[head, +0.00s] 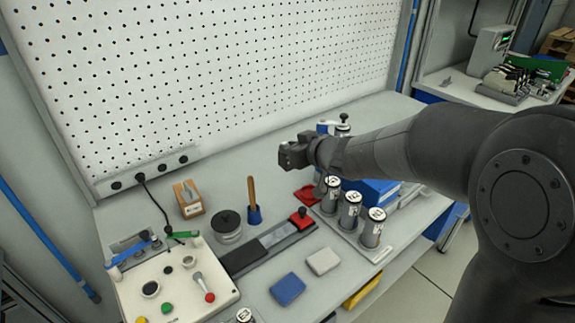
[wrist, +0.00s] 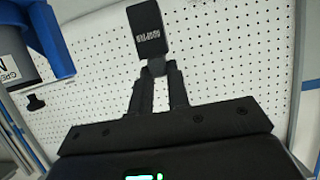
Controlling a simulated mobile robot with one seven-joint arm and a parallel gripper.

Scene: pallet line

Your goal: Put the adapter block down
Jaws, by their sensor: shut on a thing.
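My gripper (wrist: 156,72) is shut on a small dark block with pale lettering, which I take for the adapter block (wrist: 147,28). The block stands out beyond the fingertips, with the white pegboard behind it. In the head view my gripper (head: 293,154) is above the back part of the bench, in front of the pegboard. There, the block cannot be told apart from the dark gripper.
Labelled cylinders (head: 351,209) stand in a rack below my arm. A wood-handled tool (head: 253,200), a round dark-lidded jar (head: 227,226) and a wooden holder (head: 188,198) stand left of it. A control box (head: 172,287) is at front left. Bare bench shows between the holder and my gripper.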

